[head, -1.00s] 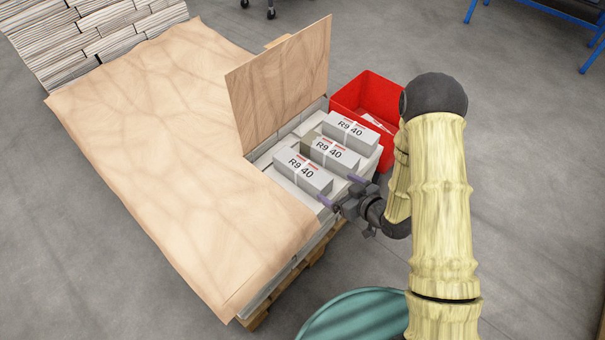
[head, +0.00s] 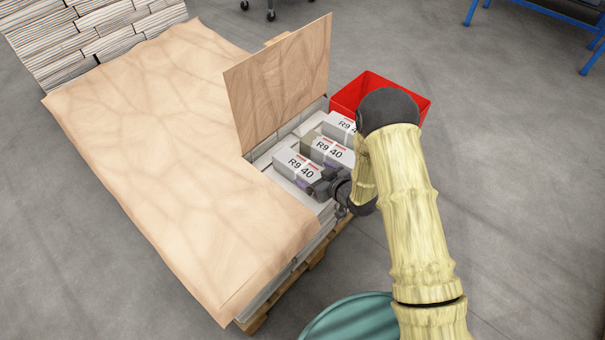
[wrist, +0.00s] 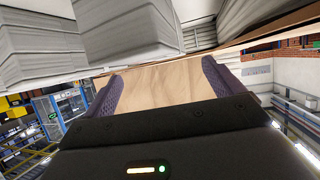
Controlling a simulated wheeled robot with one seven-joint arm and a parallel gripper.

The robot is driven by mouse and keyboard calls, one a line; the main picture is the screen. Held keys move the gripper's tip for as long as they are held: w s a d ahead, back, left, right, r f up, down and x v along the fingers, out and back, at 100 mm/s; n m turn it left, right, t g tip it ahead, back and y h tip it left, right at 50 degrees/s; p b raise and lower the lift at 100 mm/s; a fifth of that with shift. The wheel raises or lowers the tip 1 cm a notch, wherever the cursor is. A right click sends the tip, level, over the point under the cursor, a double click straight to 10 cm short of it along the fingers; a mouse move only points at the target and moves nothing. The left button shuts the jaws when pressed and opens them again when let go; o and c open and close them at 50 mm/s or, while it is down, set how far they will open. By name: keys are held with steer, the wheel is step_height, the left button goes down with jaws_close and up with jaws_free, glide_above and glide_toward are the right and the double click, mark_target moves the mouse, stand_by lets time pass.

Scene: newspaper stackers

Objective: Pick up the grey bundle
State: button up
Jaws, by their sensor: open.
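Three grey-white bundles marked "R9 40" lie in a row on the uncovered corner of the stack: the front one (head: 296,163), the middle one (head: 326,150) and the back one (head: 340,124). The middle one has a darker grey side; my arm partly covers the back one. My gripper (head: 318,186) is open and beside the right end of the front bundle, partly hiding it. In the wrist view my gripper (wrist: 163,80) has its two purple fingers apart with no bundle between them. A grey bundle (wrist: 125,35) shows just above the fingers.
A brown sheet (head: 170,140) covers most of the palletised stack. An upright brown board (head: 280,90) stands behind the bundles. A red crate (head: 350,92) is beyond them, partly behind my arm. A teal round object (head: 350,318) stands at the front.

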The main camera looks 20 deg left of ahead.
mark_target(303, 167)
steer(key=b+x, duration=0.1)
steer(key=x, duration=0.4)
steer(key=shift+w+f+b, duration=0.1)
steer(key=shift+w+b, duration=0.1)
steer(key=shift+b, duration=0.15)
jaws_close()
step_height(303, 167, up, 10)
steer(key=p, duration=0.3)
stand_by(0.8)
stand_by(0.5)
